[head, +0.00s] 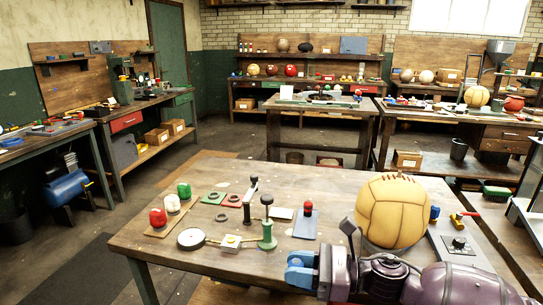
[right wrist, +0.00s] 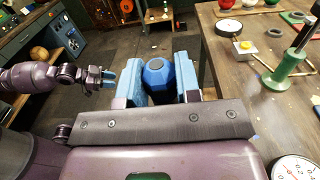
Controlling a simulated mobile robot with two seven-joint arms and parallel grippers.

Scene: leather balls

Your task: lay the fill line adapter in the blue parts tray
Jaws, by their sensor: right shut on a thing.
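My right gripper (head: 301,272) is low at the front edge of the wooden table in the head view. In the right wrist view its blue fingers (right wrist: 158,82) are shut on a blue faceted piece with a dark round top (right wrist: 155,74), which I take to be the fill line adapter. It is held off the table, over the floor beside the table edge. My left gripper (right wrist: 107,80) shows small at the left of the right wrist view, away from the adapter; its jaws are too small to read. I cannot make out the blue parts tray with certainty.
On the table (head: 190,250) stand a tan ball (head: 393,212), a green pump (head: 267,236), a round gauge (head: 191,238), a white box with yellow button (head: 231,243) and a blue block with red knob (head: 306,222). The table's front left is clear. A blue tank (head: 68,188) stands left.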

